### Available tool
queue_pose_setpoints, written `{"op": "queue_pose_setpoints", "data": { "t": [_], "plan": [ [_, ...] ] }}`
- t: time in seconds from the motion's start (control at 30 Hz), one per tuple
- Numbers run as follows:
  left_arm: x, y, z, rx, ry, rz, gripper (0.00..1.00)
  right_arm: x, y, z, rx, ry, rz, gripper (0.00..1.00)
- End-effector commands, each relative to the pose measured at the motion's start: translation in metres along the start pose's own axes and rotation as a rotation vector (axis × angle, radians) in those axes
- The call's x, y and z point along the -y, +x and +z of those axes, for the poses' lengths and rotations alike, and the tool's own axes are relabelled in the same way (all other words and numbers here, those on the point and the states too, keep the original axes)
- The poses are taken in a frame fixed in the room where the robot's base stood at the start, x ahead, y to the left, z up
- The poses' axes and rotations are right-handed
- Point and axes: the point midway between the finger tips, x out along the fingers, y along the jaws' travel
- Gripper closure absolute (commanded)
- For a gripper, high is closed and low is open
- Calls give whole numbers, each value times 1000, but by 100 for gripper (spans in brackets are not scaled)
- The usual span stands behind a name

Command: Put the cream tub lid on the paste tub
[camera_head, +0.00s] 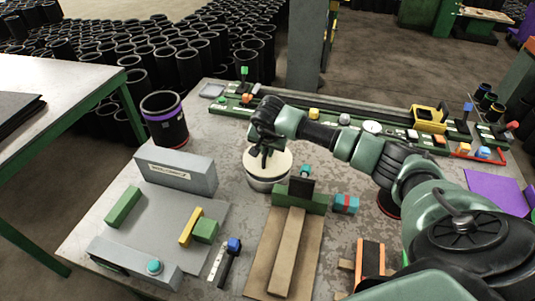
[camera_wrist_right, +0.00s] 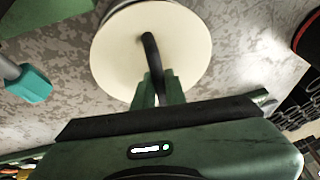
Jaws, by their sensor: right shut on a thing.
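The cream tub lid (camera_head: 281,162) is a round, pale disc with a dark handle; in the wrist view the lid (camera_wrist_right: 115,55) fills the upper middle. My right gripper (camera_head: 266,154) is shut on the lid's dark handle, and its green fingers (camera_wrist_right: 158,88) show at the lid's near edge. The paste tub (camera_head: 268,186) is a pale, round tub directly under the lid on the grey bench. The lid covers the tub's mouth, so the inside is hidden. I cannot tell whether the lid is fully seated or slightly above the rim. My left gripper is out of view.
A black tub with a purple band (camera_head: 165,118) stands to the left. A grey labelled box (camera_head: 175,172) and green blocks lie left of the paste tub. A wooden board with a green clamp (camera_head: 300,198) is close in front. A rail of small parts (camera_head: 340,122) runs behind.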

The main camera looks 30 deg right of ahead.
Motion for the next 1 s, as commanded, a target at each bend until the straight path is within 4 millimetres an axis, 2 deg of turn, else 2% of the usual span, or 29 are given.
{"op": "queue_pose_setpoints", "data": {
  "t": [0.1, 0.2, 0.47, 0.5, 0.57, 0.87, 1.0],
  "plan": [
    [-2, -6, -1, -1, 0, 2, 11, -2, 16, 8, 3, 0, 1, 100],
    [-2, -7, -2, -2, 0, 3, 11, -3, 23, 10, 0, 0, 0, 100],
    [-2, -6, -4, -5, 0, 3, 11, -4, 24, 10, -1, 0, -1, 100],
    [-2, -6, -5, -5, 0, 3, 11, -4, 24, 10, -1, 0, 0, 80],
    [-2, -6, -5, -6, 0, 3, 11, -4, 24, 10, -1, 0, 0, 66],
    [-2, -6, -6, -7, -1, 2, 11, -4, 23, 10, -1, 0, 0, 66],
    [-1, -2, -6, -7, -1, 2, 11, -3, 14, 9, -2, 0, -3, 66]
  ]
}}
